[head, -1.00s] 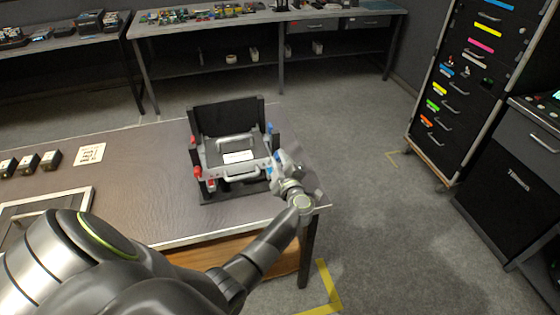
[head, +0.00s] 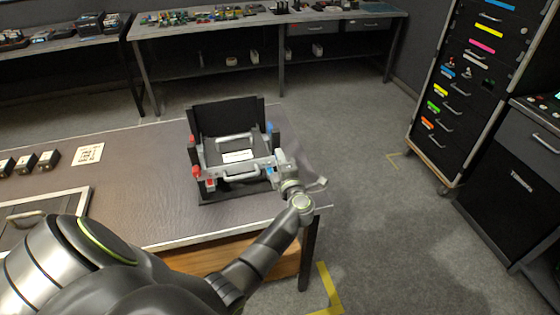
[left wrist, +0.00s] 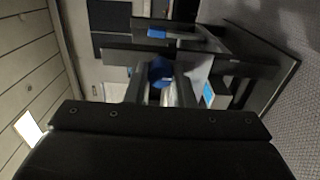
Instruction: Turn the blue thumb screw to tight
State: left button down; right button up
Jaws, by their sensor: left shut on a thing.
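A black and grey truss fixture (head: 227,114) stands on the table, with red knobs on its left side and blue parts on its right. The blue thumb screw (left wrist: 160,70) shows between my fingers in the left wrist view. My left gripper (head: 279,168) is at the fixture's front right corner and mostly hides the screw in the head view. In the left wrist view my left gripper (left wrist: 160,90) is shut on the blue thumb screw. How tight the screw is cannot be seen. My right gripper is not in view.
The fixture stands near the right end of the table (head: 140,190). Several small dark blocks (head: 27,164), a white printed card (head: 89,154) and a framed panel (head: 75,202) lie to the left. Open floor is right of the table, before a drawer cabinet (head: 470,90).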

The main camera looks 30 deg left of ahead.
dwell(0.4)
pick_arm(q)
jog(key=c, duration=1.2)
grip_release()
jog(key=shift+c, duration=0.2)
jog(key=shift+d, duration=0.1)
